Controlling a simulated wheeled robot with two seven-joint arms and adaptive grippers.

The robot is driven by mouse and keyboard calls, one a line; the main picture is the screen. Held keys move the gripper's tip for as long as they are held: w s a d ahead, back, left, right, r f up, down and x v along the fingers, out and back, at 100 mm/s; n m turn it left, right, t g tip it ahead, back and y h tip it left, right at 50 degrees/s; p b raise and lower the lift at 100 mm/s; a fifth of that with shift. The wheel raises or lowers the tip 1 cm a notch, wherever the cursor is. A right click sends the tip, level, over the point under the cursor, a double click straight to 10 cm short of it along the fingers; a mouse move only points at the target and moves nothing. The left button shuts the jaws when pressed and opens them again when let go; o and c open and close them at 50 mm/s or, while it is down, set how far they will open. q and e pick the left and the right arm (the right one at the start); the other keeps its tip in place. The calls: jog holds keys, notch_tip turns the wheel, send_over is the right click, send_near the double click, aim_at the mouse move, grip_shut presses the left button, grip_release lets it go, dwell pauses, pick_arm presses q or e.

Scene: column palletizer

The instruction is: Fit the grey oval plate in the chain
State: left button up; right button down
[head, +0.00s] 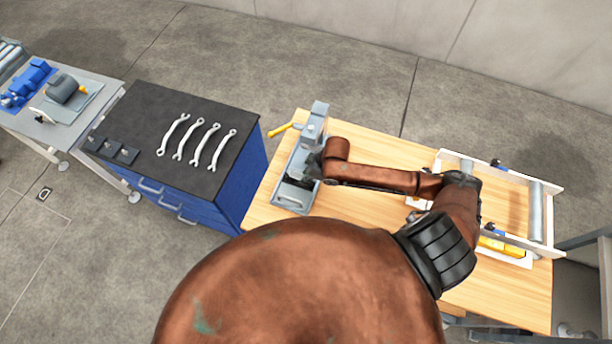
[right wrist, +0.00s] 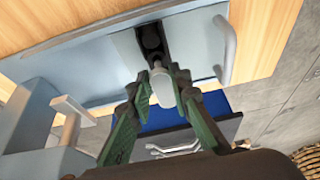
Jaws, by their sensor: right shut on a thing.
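The grey oval plate (right wrist: 162,90) is between the green fingers of my right gripper (right wrist: 163,94) in the right wrist view. The gripper is shut on it. The plate's far end reaches the near end of the dark chain (right wrist: 151,38), which lies in a slot of the grey-blue fixture (right wrist: 95,55); I cannot tell whether they touch. In the head view my right gripper (head: 314,163) is at the grey fixture (head: 293,208) on the wooden table, and the plate is hidden there. My left gripper is not in view.
A yellow-handled lever (head: 281,129) sticks out left of the fixture. A white-sided frame with rollers (head: 536,212) stands on the right of the wooden table (head: 375,138). A blue cabinet (head: 237,175) with several wrenches on top stands left. A handle (right wrist: 226,50) rises beside the chain.

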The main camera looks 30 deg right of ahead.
jog(key=shift+f, duration=1.15)
dwell(0.9)
jog(key=c, duration=1.7)
grip_release()
jog(key=shift+r, duration=0.1)
jog(key=v, duration=1.1)
jog(key=shift+s+d+r, duration=0.15)
jog(key=shift+s+r, duration=0.05)
jog(key=shift+r, duration=0.15)
